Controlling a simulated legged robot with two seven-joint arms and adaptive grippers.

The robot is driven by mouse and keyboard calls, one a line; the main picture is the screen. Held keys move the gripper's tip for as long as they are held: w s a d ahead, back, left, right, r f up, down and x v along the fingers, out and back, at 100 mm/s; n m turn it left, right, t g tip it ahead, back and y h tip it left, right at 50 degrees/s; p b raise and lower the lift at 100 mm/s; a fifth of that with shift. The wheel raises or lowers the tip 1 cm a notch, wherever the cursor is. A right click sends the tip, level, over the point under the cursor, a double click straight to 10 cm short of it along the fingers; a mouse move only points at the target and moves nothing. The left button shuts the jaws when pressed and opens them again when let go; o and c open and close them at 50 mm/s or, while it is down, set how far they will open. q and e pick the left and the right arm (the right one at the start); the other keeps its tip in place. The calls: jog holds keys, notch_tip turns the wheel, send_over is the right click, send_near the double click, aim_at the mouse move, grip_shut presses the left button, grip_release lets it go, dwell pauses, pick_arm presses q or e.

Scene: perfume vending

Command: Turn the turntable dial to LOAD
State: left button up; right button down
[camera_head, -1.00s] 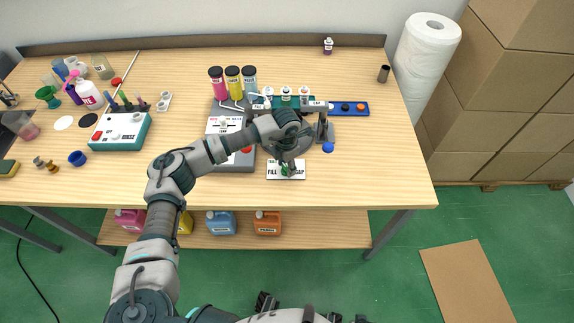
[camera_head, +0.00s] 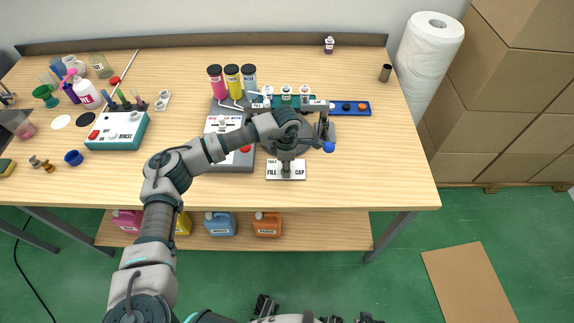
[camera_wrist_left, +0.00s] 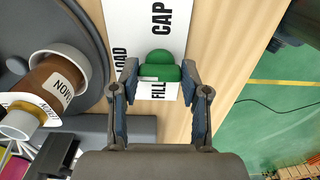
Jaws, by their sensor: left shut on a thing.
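The green turntable dial (camera_wrist_left: 160,68) sits on a white label plate (camera_wrist_left: 203,38) with the words LOAD, FILL and CAP. In the head view the plate (camera_head: 300,173) lies near the table's front edge, and my left gripper (camera_head: 286,171) covers the dial. In the left wrist view my left gripper (camera_wrist_left: 160,85) has one finger on each side of the dial and is shut on it. The dial's pale mark is by the word FILL. The grey turntable (camera_wrist_left: 40,25) is beside the plate, largely hidden under my arm in the head view.
A brown bottle (camera_wrist_left: 50,83) with a pale cap is at the turntable. A blue strip (camera_head: 354,108) with caps lies to the right. The table's front right is clear.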

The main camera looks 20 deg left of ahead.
pick_arm(q)
jog(key=shift+a, duration=0.15)
jog(key=o, duration=1.1)
jog(key=shift+o, duration=0.2)
jog(key=shift+r, duration=0.1)
notch_tip(320, 180, up, 12)
jog(key=shift+w+f, duration=0.1)
jog(key=shift+f, duration=0.1)
